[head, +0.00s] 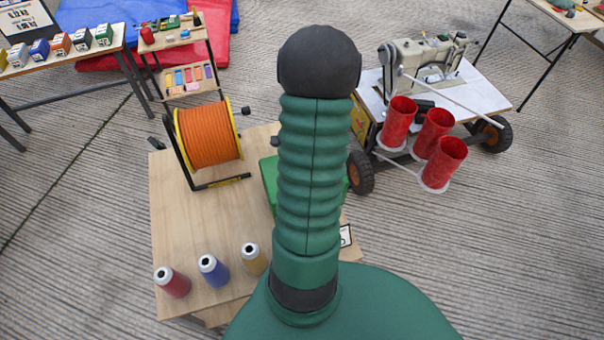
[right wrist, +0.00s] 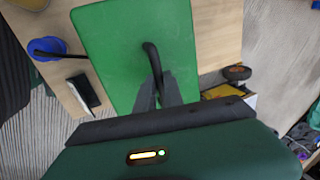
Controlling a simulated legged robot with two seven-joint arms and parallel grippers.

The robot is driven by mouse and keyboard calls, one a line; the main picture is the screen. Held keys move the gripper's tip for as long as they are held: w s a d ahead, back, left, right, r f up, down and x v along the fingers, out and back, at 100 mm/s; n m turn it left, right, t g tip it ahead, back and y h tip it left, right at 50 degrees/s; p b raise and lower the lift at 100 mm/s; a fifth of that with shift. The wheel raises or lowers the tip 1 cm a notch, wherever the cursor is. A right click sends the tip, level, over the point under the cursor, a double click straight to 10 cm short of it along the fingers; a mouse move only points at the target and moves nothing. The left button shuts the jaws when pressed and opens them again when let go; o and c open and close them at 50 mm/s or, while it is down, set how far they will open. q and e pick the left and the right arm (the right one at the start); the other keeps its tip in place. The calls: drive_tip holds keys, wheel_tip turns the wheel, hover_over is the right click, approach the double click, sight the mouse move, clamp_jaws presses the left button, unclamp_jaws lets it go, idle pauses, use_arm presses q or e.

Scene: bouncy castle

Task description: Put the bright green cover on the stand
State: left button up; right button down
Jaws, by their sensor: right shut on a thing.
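The bright green cover (head: 268,183) is over the wooden table in the head view, mostly hidden behind my own green arm. In the right wrist view the cover (right wrist: 110,45) is a flat green panel with a curved black handle (right wrist: 151,55). My right gripper (right wrist: 158,90) is shut on this handle. I cannot tell whether the cover rests on the table or is held just above it. My left gripper is in neither view. No part is clearly identifiable as the stand.
The wooden table (head: 180,230) holds an orange cable reel (head: 208,136) and red (head: 172,282), blue (head: 213,270) and tan (head: 254,260) thread cones. A wheeled cart with a sewing machine (head: 425,60) and red cylinders (head: 443,162) stands at right. Open floor lies lower right.

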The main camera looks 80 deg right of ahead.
wheel_tip(320, 180, down, 3)
drive_tip(key=shift+f+b, duration=0.15)
drive_tip(key=shift+b, duration=0.25)
drive_tip(key=c, duration=1.9)
unclamp_jaws()
drive_tip(key=o, duration=0.4)
drive_tip(key=shift+o, duration=0.2)
